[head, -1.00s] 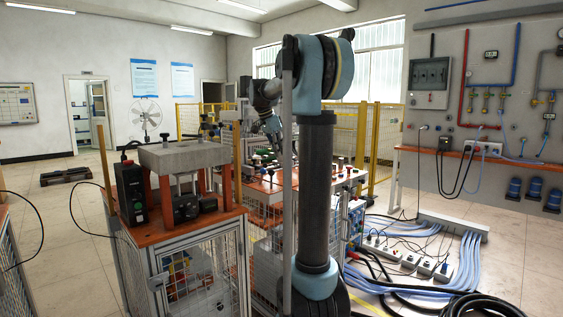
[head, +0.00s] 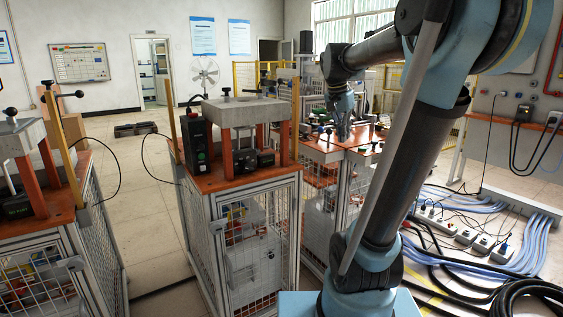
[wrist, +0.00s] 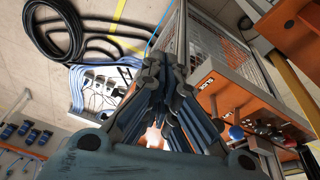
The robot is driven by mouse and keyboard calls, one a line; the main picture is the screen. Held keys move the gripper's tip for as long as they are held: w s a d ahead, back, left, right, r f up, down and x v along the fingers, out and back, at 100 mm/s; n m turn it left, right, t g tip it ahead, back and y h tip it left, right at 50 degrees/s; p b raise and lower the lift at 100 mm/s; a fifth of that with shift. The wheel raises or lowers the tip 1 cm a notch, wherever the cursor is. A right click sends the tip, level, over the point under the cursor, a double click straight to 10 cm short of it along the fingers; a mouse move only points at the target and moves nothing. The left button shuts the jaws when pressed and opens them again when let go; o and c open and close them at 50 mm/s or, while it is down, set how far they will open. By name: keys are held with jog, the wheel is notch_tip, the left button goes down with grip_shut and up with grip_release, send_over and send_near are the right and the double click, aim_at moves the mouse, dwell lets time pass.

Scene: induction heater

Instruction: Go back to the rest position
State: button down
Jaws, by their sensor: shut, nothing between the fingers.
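My gripper (head: 343,132) hangs at the end of my bent arm in the head view, over or near the orange-topped bench (head: 322,148) in the middle distance. It is small there, and whether it touches anything on the bench cannot be told. In the wrist view my gripper (wrist: 160,72) fills the middle; its blue-grey fingers are together with nothing held between them. The orange bench parts (wrist: 240,105) lie to the right of the fingers in that view.
A caged workstation (head: 245,215) with a press stands left of my arm, and another (head: 62,205) at far left. Hoses, cables and power strips (head: 465,237) cover the floor at right. A yellow fence (head: 250,73) stands behind. Open floor shows at back left.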

jog(key=s+a+f+n+y, duration=0.2)
jog(key=s+f+n, duration=0.6)
jog(key=s+f, duration=1.5)
jog(key=shift+s+a+f+n+y, duration=0.2)
jog(key=shift+a+f+n+y, duration=0.1)
jog(key=shift+a+f, duration=0.25)
